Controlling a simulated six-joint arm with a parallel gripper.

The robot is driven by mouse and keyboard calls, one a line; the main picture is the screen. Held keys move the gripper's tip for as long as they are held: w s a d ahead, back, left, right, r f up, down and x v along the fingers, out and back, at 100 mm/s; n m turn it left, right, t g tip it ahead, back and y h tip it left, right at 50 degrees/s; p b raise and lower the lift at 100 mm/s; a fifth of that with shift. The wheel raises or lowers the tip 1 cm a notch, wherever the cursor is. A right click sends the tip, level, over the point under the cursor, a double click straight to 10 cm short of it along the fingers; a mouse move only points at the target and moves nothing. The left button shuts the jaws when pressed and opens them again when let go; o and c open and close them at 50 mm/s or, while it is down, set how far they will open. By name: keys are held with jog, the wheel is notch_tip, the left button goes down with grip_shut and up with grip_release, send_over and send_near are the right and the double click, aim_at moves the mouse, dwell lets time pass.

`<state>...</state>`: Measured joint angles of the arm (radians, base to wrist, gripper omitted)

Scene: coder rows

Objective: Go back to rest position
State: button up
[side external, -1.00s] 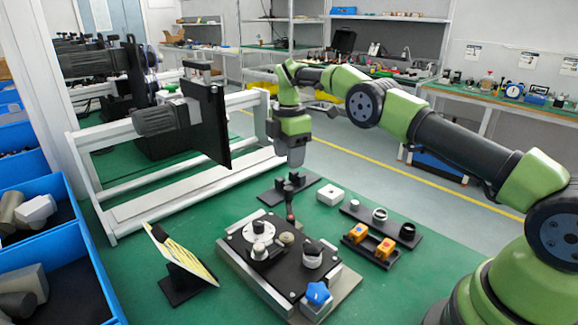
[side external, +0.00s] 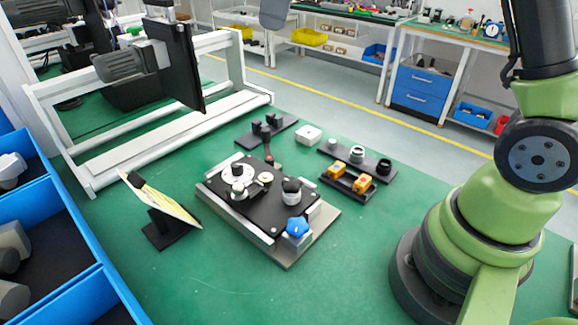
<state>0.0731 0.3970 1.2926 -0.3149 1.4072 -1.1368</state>
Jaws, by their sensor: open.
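My gripper is out of the side external view. Only my green base and lower arm links (side external: 500,210) show at the right, with the upper link rising out of the top edge. A black fixture plate (side external: 262,197) on a metal base lies in the middle of the green table (side external: 230,285). It carries several round metal and black parts and a blue star knob (side external: 298,227). No part of my arm is over the fixture.
A black holder (side external: 266,130), a white box (side external: 308,134), a strip with round parts (side external: 357,155) and a tray with orange parts (side external: 347,181) stand behind the fixture. A tilted card stand (side external: 165,210) and blue bins (side external: 55,235) are at left. A white frame (side external: 150,130) stands behind.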

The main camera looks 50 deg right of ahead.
jog(key=s+a+m+t, duration=0.2)
jog(key=s+m, duration=0.3)
jog(key=s, duration=0.6)
jog(key=s+a+m+t+y, duration=0.1)
jog(key=s+a+m+t, duration=0.1)
jog(key=s+m, duration=0.4)
jog(key=s, duration=0.5)
jog(key=shift+s+f, duration=0.25)
jog(key=shift+f, duration=0.1)
